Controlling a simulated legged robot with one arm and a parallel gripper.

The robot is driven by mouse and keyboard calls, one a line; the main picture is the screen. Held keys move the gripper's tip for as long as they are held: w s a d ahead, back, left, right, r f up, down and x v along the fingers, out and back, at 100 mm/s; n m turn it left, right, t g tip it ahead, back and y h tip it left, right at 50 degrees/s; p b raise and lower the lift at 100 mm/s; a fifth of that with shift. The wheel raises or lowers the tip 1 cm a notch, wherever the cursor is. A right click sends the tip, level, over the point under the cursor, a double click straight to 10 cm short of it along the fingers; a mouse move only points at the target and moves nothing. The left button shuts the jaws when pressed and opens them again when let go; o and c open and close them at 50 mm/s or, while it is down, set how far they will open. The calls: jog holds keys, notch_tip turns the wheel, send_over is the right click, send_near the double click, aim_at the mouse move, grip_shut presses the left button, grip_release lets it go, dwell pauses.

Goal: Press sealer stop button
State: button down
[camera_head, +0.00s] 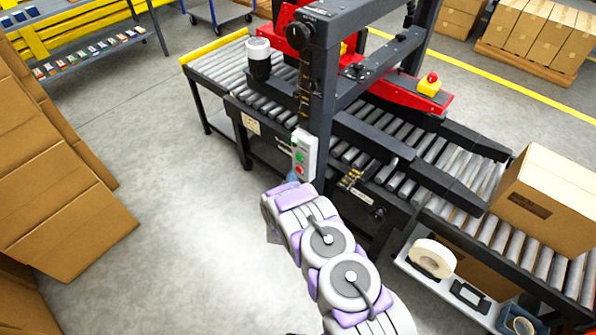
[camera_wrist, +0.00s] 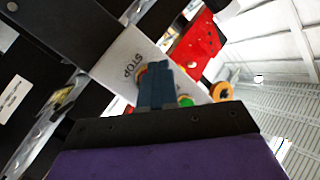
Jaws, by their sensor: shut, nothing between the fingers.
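The sealer's pale control box (camera_head: 304,155) is mounted on the side of the machine, with green buttons above and a red stop button (camera_head: 300,170) at its lower end. My gripper (camera_head: 292,178) is just below and left of the red button in the head view, mostly hidden by my arm. In the wrist view my shut, empty fingers (camera_wrist: 157,70) lie over the panel (camera_wrist: 118,62) beside the printed word STOP. An orange-red edge of the stop button (camera_wrist: 140,73) shows at the fingertips; the rest is hidden. I cannot tell whether they touch. A green button (camera_wrist: 186,101) is to the right.
The sealer's dark frame (camera_head: 318,80) and roller conveyor (camera_head: 215,65) stand around the box. A red and yellow emergency button (camera_head: 430,84) sits farther right. A carton (camera_head: 548,200) rests on the conveyor at right. Stacked cartons (camera_head: 55,200) stand left; the floor between is clear.

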jog(key=shift+d, duration=0.1)
jog(key=shift+w+d+r, duration=0.1)
jog(key=shift+w+d, duration=0.15)
jog(key=shift+w, duration=0.05)
jog(key=shift+w+d, duration=0.15)
jog(key=shift+w, duration=0.05)
dwell(0.8)
jog(key=shift+s+p, duration=0.1)
jog(key=shift+p, duration=0.2)
jog(key=shift+s+a+p, duration=0.3)
jog(key=shift+s+a, duration=0.1)
jog(key=shift+s, duration=0.05)
jog(key=s+a+p, duration=0.3)
jog(key=s, duration=0.1)
jog(key=shift+s+a, duration=0.35)
jog(key=shift+a, duration=0.05)
